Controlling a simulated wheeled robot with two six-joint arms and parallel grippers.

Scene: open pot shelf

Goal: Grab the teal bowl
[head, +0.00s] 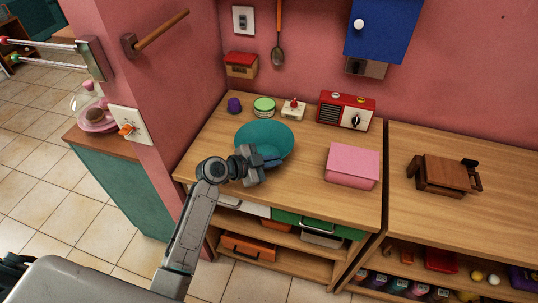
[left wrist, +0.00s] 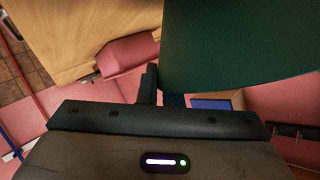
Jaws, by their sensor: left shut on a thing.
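The teal bowl (head: 262,138) is on the wooden counter at the middle of the head view, a wide round bowl. Its right rim is hidden little; its front is partly covered by my left gripper (head: 272,160). My left gripper is shut on the bowl's near edge. In the left wrist view the bowl (left wrist: 230,45) fills the upper right as a dark teal surface, right against the fingers (left wrist: 160,85). I cannot tell whether the bowl is lifted off the counter. My right gripper is not in view.
A pink box (head: 352,168) stands right of the bowl. Behind are a purple cup (head: 234,105), a green tin (head: 264,106), a white item with a red top (head: 294,108) and a red radio (head: 346,111). A brown wooden object (head: 442,174) sits on the right counter.

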